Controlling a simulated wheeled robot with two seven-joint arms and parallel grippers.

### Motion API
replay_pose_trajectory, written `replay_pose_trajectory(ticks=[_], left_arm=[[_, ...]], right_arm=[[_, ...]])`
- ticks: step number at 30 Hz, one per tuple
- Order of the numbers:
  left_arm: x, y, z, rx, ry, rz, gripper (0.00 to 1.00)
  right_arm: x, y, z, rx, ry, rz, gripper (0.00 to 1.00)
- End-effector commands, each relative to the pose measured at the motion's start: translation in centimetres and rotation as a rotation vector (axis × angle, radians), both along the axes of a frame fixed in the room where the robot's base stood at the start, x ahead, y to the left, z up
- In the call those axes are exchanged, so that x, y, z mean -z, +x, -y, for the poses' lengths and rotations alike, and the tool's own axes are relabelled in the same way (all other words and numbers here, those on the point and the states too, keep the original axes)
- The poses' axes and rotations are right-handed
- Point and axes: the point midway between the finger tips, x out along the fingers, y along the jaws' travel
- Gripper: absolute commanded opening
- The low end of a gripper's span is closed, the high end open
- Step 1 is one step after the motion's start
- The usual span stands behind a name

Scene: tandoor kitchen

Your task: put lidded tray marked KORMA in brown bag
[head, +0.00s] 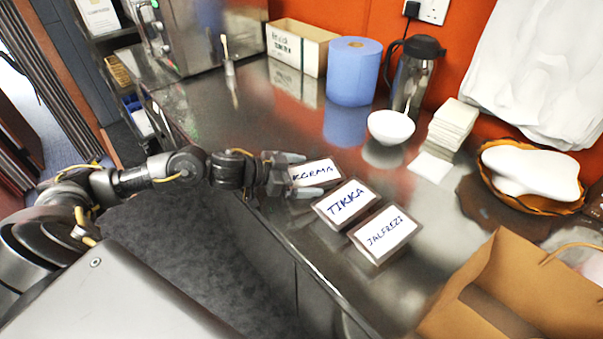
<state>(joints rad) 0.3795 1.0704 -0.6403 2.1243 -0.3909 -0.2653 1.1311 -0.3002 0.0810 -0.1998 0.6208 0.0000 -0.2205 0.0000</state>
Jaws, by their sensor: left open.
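The lidded tray marked KORMA (318,172) lies on the steel counter, the farthest left in a row with the trays marked TIKKA (345,203) and JALFREZI (385,233). My left gripper (308,175) is open at the left end of the KORMA tray, with a finger along each of its long sides. Whether the fingers touch the tray I cannot tell. The open brown bag (520,285) stands at the lower right, with its handle at the right. My right gripper is not in view.
The steel counter (275,125) is clear behind the trays. A white bowl (391,127), blue paper roll (354,72), flask (415,75) and white stack (453,122) stand toward the wall. A basket (530,203) with a white thing sits behind the bag.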

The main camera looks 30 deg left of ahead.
Motion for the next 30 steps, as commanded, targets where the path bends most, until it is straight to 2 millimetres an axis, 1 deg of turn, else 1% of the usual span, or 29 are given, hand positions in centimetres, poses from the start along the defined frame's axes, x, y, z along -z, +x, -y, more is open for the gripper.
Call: replay_pose_trajectory(ticks=[3, 5, 8, 14, 15, 19, 24, 30], left_arm=[[-0.5, 0.0, 0.0, 0.001, 0.001, 0.002, 1.0], [-0.5, -0.4, -0.5, -0.001, 0.003, 0.0, 1.0], [-1.0, -1.6, -1.5, -0.002, 0.006, -0.002, 1.0], [-2.5, -4.6, -4.0, 0.002, 0.009, -0.004, 1.0], [-2.7, -5.1, -4.6, -0.002, 0.008, -0.005, 1.0], [-3.6, -6.5, -5.7, 0.002, 0.008, -0.005, 1.0], [-4.2, -7.6, -6.8, -0.002, 0.005, -0.004, 1.0], [-4.8, -8.2, -7.3, -0.001, 0.002, -0.001, 1.0]], right_arm=[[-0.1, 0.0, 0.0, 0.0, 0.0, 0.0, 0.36], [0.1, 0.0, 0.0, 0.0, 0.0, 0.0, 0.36], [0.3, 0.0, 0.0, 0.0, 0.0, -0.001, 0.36], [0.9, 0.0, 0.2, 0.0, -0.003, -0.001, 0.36], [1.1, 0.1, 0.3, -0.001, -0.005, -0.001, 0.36], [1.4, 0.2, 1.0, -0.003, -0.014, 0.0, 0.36], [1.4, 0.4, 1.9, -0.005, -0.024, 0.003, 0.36], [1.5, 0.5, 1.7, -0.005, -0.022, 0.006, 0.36]])
